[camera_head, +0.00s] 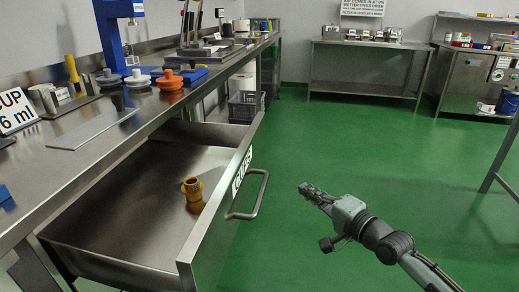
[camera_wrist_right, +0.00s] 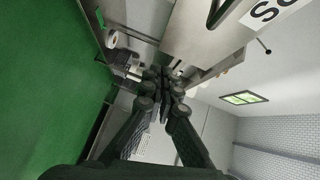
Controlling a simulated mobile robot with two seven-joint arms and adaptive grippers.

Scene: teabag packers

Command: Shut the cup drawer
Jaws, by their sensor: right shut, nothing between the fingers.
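The cup drawer (camera_head: 120,215) is a steel drawer pulled well out from under the bench in the head view. A yellow cup-like part (camera_head: 193,190) stands inside on the drawer floor. My right gripper (camera_head: 306,190) is to the right of the handle, over the green floor, apart from the drawer. Its fingers are closed and empty; they also show together in the right wrist view (camera_wrist_right: 166,78). My left gripper is not in view.
The steel bench (camera_head: 150,115) above the drawer holds a blue stand (camera_head: 112,35), an orange-red knobbed piece (camera_head: 168,80) and a sign (camera_head: 14,110). A grey crate (camera_head: 245,106) stands below the bench beyond the drawer. Green floor right of the drawer is clear.

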